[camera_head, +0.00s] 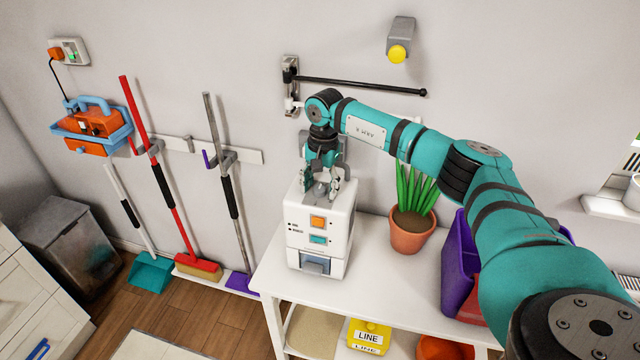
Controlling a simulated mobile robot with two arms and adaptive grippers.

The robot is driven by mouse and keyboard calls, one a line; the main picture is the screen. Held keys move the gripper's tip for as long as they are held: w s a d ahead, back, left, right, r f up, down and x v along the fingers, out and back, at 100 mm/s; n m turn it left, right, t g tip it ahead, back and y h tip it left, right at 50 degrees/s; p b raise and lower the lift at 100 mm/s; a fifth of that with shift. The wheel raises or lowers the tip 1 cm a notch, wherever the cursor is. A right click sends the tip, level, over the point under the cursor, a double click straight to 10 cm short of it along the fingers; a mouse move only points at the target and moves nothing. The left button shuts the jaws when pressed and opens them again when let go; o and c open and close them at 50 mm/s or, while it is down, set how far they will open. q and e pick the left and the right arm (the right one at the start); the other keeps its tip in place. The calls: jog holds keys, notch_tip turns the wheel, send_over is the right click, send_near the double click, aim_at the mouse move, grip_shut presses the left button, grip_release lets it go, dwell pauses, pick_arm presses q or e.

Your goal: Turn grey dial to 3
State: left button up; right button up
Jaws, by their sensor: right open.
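A white appliance (320,257) stands at the left end of the white table. Its front has an orange button (318,222), a teal button (318,239) and a grey-blue part (316,265) low down. I cannot make out a grey dial or its numbers for certain; my gripper covers part of the appliance's top. My right gripper (322,193) is open and points down at the top of the appliance, near its upper front edge. Whether it touches the appliance is not clear. My left gripper is not in view.
A potted plant (411,232) and a purple bin (459,268) stand right of the appliance on the white table (370,277). A black rod (360,86) and a grey box with a yellow knob (398,53) are on the wall. Brooms lean at the left.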

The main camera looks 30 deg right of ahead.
jog(key=shift+c, duration=0.3)
grip_shut()
